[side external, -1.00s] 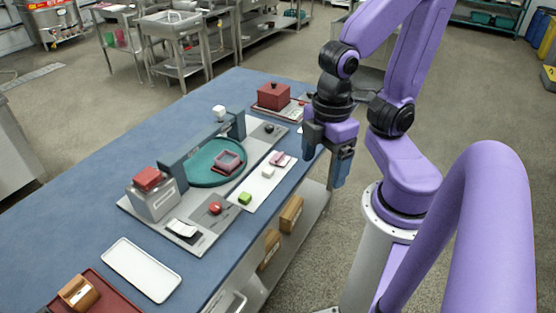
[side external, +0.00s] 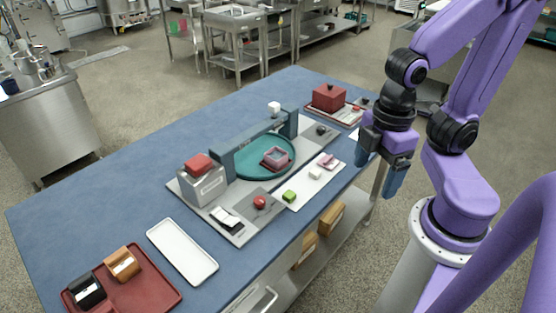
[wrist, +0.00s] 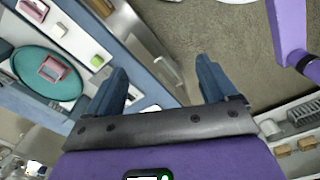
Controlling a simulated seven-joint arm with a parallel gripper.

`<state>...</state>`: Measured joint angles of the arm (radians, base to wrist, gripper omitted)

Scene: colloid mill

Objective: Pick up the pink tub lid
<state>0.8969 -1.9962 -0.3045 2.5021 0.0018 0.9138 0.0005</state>
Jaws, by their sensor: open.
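A small pink lid-like piece (side external: 328,161) lies on the white strip at the table's right side; it also shows at the top left of the wrist view (wrist: 33,9). I take it for the pink tub lid. A pink tub (side external: 275,158) stands on the round teal plate (side external: 251,171); the wrist view shows the tub too (wrist: 53,68). My gripper (side external: 380,170) hangs beyond the table's right edge, apart from the lid and to its right. Its two blue fingers are spread and empty, as the wrist view shows (wrist: 162,68).
A white block (side external: 315,173) and a green block (side external: 289,196) share the strip with the lid. A dark red box (side external: 328,97) stands at the far end. A white tray (side external: 182,252) lies in the front.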

